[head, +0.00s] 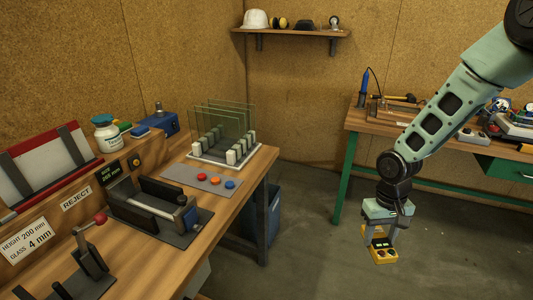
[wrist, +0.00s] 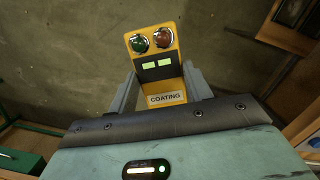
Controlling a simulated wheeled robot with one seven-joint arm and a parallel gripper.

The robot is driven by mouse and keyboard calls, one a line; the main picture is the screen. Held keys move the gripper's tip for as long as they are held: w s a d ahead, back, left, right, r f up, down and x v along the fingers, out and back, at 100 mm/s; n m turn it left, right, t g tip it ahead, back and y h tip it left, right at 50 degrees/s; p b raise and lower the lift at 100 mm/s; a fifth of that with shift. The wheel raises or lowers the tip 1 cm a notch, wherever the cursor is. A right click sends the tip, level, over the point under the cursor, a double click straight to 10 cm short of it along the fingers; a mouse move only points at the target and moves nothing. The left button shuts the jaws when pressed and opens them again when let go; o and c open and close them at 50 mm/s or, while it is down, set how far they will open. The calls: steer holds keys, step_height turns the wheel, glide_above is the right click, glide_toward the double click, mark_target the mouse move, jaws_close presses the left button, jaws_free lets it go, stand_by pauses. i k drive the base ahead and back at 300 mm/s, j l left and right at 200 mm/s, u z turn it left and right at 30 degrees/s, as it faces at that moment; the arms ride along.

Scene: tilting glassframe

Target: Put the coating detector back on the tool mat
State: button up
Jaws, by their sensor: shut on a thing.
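The coating detector (head: 381,254) is a small yellow box with a dark face. My gripper (head: 379,238) is shut on it and holds it in the air above the floor, between the two benches. In the wrist view the detector (wrist: 158,62) sits between the fingers, with a green and a red lamp, two lit green windows and a "COATING" label. I cannot tell for sure which surface is the tool mat.
A green-legged bench (head: 345,165) with tools stands at the right. The floor between is open.

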mark_target(181, 172)
steer(key=i+l+z, duration=0.1)
steer(key=z, duration=0.3)
steer(key=i+z, duration=0.35)
steer(key=i+l+u, duration=0.1)
steer(key=i+u, duration=0.2)
steer(key=i+j+u, duration=0.1)
steer(key=u, duration=0.3)
steer(key=i+u, duration=0.25)
steer(key=u, duration=0.15)
steer(key=i+u, duration=0.15)
steer(key=u, duration=0.25)
steer(key=i+l+u, duration=0.15)
steer(key=u, duration=0.25)
steer(key=i+u, duration=0.6)
